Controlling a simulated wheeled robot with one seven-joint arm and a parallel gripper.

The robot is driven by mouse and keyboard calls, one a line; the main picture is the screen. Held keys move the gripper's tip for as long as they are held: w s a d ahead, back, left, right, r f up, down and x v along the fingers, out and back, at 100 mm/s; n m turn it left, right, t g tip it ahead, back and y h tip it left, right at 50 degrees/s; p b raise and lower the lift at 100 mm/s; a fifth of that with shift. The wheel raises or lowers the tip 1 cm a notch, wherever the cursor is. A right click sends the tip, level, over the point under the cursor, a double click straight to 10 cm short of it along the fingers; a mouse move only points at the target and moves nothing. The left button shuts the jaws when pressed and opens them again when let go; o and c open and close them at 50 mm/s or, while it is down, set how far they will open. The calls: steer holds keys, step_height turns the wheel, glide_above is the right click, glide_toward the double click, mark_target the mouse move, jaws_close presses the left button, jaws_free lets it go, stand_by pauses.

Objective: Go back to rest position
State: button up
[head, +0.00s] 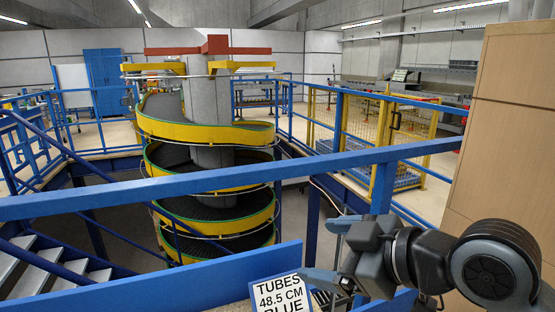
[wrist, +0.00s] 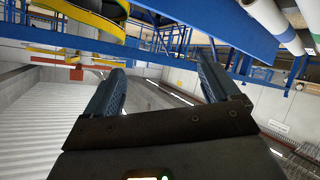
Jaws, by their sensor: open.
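My gripper (head: 326,250) is at the lower right of the head view, in front of the blue railing and close to a sign. Its two blue-grey fingers stand apart. The wrist view also shows the gripper (wrist: 163,75), with a clear gap between the fingers and nothing held. My dark arm bends in from the lower right of the head view.
A blue railing (head: 230,190) crosses the head view. Beyond it stands the yellow spiral conveyor (head: 205,132). A sign (head: 281,294) reads "TUBES 48.5 CM BLUE". A wooden panel (head: 510,120) rises at right. White tubes (wrist: 268,22) show at the wrist view's upper right.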

steer(key=s+d+f+m+t+h, duration=0.2)
steer(key=s+f+m+t+h, duration=0.15)
steer(key=s+f+m, duration=0.6)
steer(key=s+d+f+m+t+h, duration=0.2)
steer(key=s+f+m+t+h, duration=0.15)
steer(key=s+m, duration=0.6)
steer(key=s+d+n+h, duration=0.1)
steer(key=s+d, duration=0.3)
steer(key=s, duration=0.6)
steer(key=s+d+n+g, duration=0.1)
steer(key=s+d+n, duration=0.3)
steer(key=s, duration=0.6)
steer(key=shift+s+d+r+h, duration=0.3)
steer(key=shift+d+h, duration=0.1)
steer(key=shift+d, duration=0.25)
